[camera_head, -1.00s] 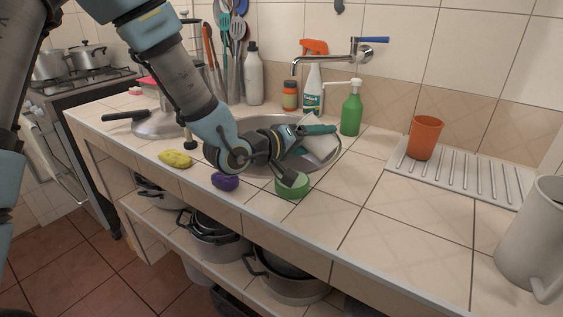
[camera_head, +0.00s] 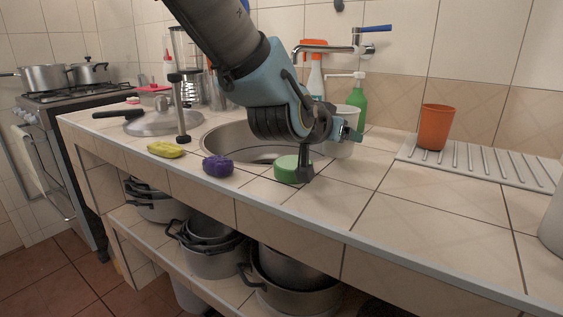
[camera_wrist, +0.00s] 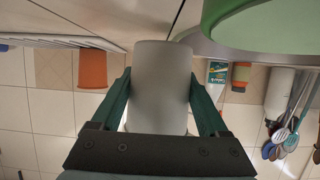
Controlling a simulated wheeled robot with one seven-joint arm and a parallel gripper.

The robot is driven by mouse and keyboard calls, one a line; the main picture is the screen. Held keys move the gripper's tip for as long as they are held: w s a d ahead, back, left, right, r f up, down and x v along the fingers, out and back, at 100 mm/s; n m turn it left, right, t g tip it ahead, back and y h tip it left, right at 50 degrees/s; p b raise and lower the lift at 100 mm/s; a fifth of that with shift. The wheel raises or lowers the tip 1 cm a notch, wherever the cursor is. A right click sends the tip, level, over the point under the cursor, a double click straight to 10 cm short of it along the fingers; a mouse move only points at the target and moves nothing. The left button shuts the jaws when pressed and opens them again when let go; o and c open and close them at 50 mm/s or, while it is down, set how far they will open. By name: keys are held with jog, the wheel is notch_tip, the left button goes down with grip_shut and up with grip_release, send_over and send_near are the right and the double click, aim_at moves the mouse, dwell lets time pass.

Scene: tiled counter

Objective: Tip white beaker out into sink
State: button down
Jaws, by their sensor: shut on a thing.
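The white beaker (camera_head: 343,142) is at the right rim of the sink (camera_head: 226,140), partly hidden behind my wrist in the head view. It looks about upright there; whether its base touches the counter is hidden. My gripper (camera_head: 349,133) is shut on it. In the wrist view, the beaker (camera_wrist: 160,85) sits between the two green fingers of my gripper (camera_wrist: 161,98), one on each side. Its inside is not visible. The sink basin lies to the left of the beaker, partly covered by my arm.
Purple (camera_head: 218,166) and yellow (camera_head: 166,150) sponges lie along the front edge. A green soap bottle (camera_head: 359,101) stands behind. An orange cup (camera_head: 435,128) stands on the drying rack (camera_head: 480,163).

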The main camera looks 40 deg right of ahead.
aim_at(340, 109)
jog(key=shift+r+p, duration=1.75)
jog(key=shift+r, duration=0.9)
jog(key=shift+f, duration=0.1)
